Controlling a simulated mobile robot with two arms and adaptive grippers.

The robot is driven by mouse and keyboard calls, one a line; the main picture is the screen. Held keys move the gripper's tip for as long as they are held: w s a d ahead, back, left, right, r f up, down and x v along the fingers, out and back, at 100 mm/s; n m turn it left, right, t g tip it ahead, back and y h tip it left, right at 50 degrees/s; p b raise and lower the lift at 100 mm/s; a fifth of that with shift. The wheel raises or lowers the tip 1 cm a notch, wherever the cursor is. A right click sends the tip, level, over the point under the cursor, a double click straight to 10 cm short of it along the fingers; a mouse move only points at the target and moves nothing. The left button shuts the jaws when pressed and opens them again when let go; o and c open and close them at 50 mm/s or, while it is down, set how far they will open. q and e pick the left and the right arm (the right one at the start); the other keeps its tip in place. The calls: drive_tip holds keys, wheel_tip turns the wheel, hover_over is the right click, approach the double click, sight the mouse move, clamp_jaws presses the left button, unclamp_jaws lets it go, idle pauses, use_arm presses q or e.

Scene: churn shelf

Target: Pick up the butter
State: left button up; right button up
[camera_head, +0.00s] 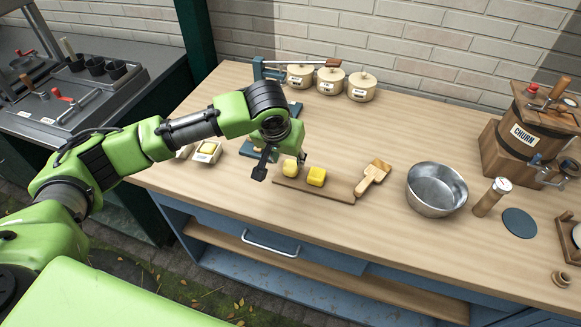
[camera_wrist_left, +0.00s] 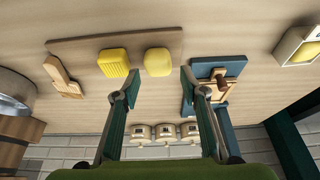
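Two yellow butter pieces sit on a thin wooden board (camera_head: 340,192). One is a smooth, rounded lump (camera_head: 290,167); the other is a ribbed block (camera_head: 316,177). My left gripper (camera_head: 281,165) is over the board's left end, close to the smooth lump. In the left wrist view its fingers (camera_wrist_left: 158,82) are spread and empty. There the smooth lump (camera_wrist_left: 158,62) lies just beyond the gap between the fingertips, and the ribbed block (camera_wrist_left: 114,63) lies left of it. Contact with the lump is not visible. My right gripper is not in view.
A wooden paddle (camera_head: 373,176) lies at the board's right end. A metal bowl (camera_head: 436,190) and the churn (camera_head: 535,130) stand farther right. Lidded pots (camera_head: 330,80) stand behind. A small dish (camera_head: 207,152) with something yellow and a blue-based press (camera_wrist_left: 212,90) are nearby.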

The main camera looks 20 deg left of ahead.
sight(291, 165)
use_arm(q)
drive_tip(key=p+x, duration=0.1)
drive_tip(key=x, duration=0.3)
drive_tip(key=shift+w+d+f, duration=0.1)
drive_tip(key=shift+w+f, duration=0.05)
drive_tip(key=shift+f, duration=0.2)
drive_tip(key=c, duration=0.8)
drive_tip(key=shift+r, duration=0.1)
